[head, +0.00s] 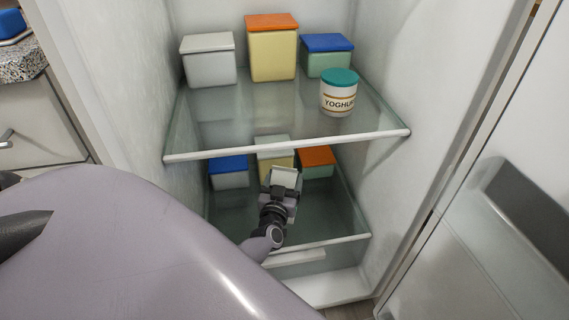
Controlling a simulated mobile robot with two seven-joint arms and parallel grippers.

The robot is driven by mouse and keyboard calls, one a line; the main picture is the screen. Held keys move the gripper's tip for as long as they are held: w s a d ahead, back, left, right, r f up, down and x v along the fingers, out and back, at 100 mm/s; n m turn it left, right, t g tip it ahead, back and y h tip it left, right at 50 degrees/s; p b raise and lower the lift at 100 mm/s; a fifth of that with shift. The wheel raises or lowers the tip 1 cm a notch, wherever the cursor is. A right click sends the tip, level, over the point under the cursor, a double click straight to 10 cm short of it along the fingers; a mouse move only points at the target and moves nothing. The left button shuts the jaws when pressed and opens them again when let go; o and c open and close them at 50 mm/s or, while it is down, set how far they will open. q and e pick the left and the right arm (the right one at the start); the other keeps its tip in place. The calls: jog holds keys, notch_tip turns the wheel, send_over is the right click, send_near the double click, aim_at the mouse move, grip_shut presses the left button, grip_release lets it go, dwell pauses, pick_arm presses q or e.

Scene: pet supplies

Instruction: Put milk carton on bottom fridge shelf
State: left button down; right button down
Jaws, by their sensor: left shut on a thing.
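My left gripper (284,184) reaches into the open fridge, over the bottom shelf (235,217) and below the upper glass shelf. It is shut on a pale, box-like thing, which I take to be the milk carton. The gripper and wrist hide most of it, so its markings cannot be read. I cannot tell whether it touches the bottom shelf. My right gripper is not in view.
Behind the gripper stand a blue-lidded box (229,172), a pale-lidded yellow box (273,151) and an orange-lidded box (316,162). The upper shelf (230,125) holds a yoghurt tub (339,94) and several lidded boxes. Bare shelf lies left and right of the gripper.

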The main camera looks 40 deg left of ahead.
pick_arm(q)
notch_tip(320, 180, down, 2)
jog(key=shift+b, duration=0.55)
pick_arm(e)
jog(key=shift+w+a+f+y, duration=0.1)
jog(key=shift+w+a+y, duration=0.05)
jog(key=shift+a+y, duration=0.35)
